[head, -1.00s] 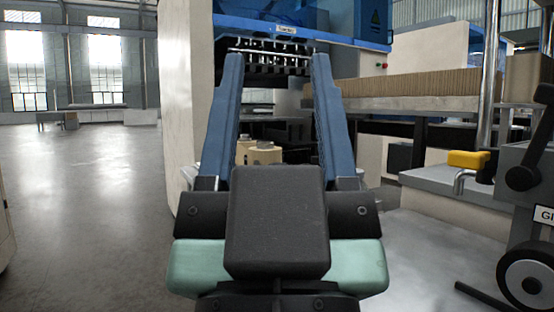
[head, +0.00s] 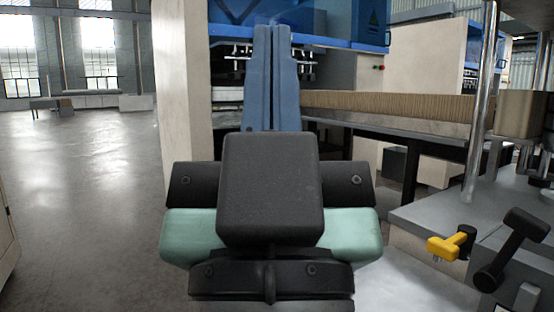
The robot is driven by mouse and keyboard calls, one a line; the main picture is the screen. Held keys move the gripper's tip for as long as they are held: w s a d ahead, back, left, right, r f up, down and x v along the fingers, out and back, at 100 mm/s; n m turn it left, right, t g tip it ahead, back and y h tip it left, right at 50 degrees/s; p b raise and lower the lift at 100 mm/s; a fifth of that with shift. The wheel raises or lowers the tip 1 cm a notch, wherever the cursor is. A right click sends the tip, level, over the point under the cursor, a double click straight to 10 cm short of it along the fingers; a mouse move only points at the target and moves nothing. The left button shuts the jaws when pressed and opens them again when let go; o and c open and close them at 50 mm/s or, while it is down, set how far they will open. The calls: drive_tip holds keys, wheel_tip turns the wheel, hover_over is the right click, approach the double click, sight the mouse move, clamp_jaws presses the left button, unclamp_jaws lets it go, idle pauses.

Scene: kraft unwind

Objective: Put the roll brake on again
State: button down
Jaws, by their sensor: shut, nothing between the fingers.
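My gripper (head: 272,28) is in the middle of the head view, with its two long blue fingers together and nothing between them. It points forward, away from the levers at the right. A yellow handle with a black end (head: 448,246) is at the lower right, beside a grey machine part. A black lever with a thick grip (head: 512,248) slants up to the right, just right of the yellow handle. I cannot tell which of these is the roll brake. Both are well apart from my gripper.
A grey ledge (head: 425,212) and a steel post (head: 482,110) stand at the right. A long ribbed brown board stack (head: 390,105) runs behind. A blue and white machine (head: 345,30) is ahead, with a pale panel (head: 180,90) at its left. Open floor (head: 85,200) lies left.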

wheel_tip(320, 180, up, 24)
drive_tip(key=p, duration=2.1)
drive_tip(key=shift+r+p, duration=0.2)
drive_tip(key=shift+p, duration=0.15)
